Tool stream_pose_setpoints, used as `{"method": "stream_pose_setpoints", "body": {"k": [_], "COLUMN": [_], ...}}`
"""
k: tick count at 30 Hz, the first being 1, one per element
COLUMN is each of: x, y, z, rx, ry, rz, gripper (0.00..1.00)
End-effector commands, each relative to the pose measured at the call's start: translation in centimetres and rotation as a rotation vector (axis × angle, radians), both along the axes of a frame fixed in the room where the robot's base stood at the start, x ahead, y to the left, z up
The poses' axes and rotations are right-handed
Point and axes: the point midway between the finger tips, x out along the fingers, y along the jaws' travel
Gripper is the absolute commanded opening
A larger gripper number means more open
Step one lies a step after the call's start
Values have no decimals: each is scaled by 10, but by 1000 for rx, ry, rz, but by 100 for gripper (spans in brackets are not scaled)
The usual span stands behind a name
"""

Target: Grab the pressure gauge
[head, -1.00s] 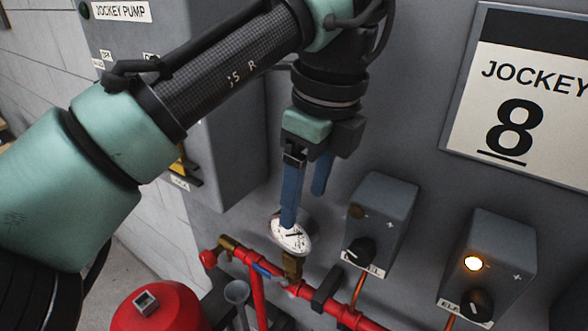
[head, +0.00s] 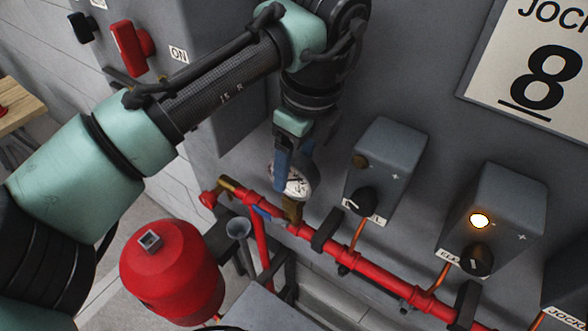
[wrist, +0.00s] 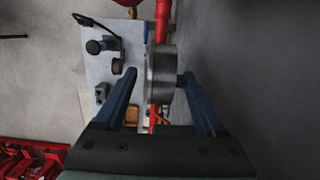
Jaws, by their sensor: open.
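The pressure gauge (head: 296,183) has a round white dial and a metal case, and stands on a brass fitting (head: 292,208) on the red pipe. In the wrist view the gauge (wrist: 160,74) shows edge-on, between and slightly beyond my two blue fingers. My gripper (head: 290,172) points down at the gauge and is open. One finger (wrist: 122,100) is on the dial side and the other (wrist: 200,102) is on the wall side. In the head view the near finger covers the left part of the dial. I cannot tell whether either finger touches the gauge.
The red pipe (head: 305,236) runs along the grey wall panel, which is close to my gripper. Grey control boxes (head: 388,165) with black knobs are mounted to the right. A red tank (head: 172,270) stands at lower left.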

Motion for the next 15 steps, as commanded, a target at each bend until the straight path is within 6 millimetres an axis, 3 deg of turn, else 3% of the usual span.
{"method": "stream_pose_setpoints", "body": {"k": [7,15], "x": [2,2], "y": [5,5], "z": [-30,-35], "rx": [0,1], "ry": [1,-1], "rz": [1,1], "gripper": [72,72]}}
